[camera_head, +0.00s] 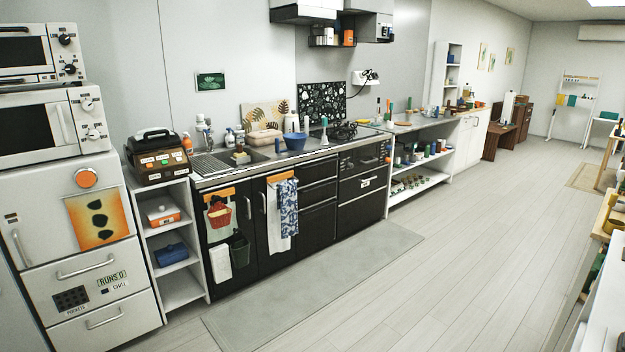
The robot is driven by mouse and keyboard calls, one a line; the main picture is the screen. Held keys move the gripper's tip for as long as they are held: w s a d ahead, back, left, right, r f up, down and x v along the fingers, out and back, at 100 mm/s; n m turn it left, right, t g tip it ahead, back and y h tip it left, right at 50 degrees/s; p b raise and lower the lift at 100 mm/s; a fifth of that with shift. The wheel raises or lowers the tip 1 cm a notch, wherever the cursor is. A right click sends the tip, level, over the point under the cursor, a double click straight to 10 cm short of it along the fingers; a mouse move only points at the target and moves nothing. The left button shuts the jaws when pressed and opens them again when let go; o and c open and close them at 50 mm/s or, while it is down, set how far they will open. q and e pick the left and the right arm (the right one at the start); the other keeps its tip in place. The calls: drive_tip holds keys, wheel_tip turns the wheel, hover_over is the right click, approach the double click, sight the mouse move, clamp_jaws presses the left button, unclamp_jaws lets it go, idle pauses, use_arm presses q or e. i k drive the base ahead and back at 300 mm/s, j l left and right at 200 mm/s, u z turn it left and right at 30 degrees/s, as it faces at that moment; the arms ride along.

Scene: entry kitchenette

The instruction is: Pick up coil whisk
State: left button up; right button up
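I cannot clearly make out a coil whisk in the head view. An upright thin utensil with a pale, wider lower part (324,131) stands on the counter right of the blue bowl (295,141), too small to identify. More upright handles (389,108) show farther along the counter, also too small to tell. Neither of my grippers is in view.
The black-fronted kitchen counter (318,207) runs along the wall, with a sink (212,164) at its left. A stove (342,133) is at its right. A grey mat (310,285) lies before it. The wooden floor (450,270) is clear. Tables edge the right side.

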sight(324, 120)
drive_tip(key=i+z, duration=0.3)
drive_tip(key=i, duration=2.45)
